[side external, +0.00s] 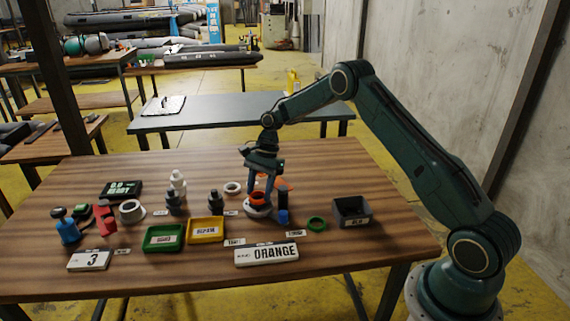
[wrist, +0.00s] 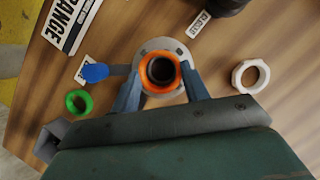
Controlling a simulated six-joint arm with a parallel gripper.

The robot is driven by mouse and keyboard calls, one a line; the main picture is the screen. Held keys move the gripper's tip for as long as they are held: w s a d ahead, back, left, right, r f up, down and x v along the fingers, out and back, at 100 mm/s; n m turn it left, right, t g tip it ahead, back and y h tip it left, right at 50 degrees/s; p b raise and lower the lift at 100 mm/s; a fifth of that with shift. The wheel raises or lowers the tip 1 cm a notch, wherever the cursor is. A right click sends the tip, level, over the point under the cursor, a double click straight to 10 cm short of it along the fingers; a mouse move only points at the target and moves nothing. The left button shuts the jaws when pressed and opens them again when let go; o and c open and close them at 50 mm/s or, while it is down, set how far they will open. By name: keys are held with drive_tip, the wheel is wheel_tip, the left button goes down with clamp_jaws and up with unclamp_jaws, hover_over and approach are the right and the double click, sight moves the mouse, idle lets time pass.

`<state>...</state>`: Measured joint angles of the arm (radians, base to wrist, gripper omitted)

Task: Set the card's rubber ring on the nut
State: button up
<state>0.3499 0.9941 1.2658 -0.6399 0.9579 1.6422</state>
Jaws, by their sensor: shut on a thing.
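The white card (side external: 266,254) reads ORANGE; part of it shows in the wrist view (wrist: 70,20). My gripper (wrist: 161,90) is shut on the orange ring (wrist: 146,84), with a blue-grey finger on each side. The orange ring also shows in the side view (side external: 259,198), just above a pale round flanged base (side external: 256,212). From above, the ring surrounds a dark round centre; I cannot tell if it touches the base. A white faceted ring that looks like a nut (wrist: 263,76) lies apart, to the right in the wrist view.
A green ring (side external: 317,223) and a grey bin (side external: 351,213) lie to the right of the base. Green (side external: 150,247) and yellow (side external: 190,238) trays and several small parts fill the left.

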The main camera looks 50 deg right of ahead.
idle(0.3)
drive_tip(key=o, duration=1.5)
drive_tip(key=shift+r, duration=0.15)
wheel_tip(320, 180, up, 8)
idle(0.7)
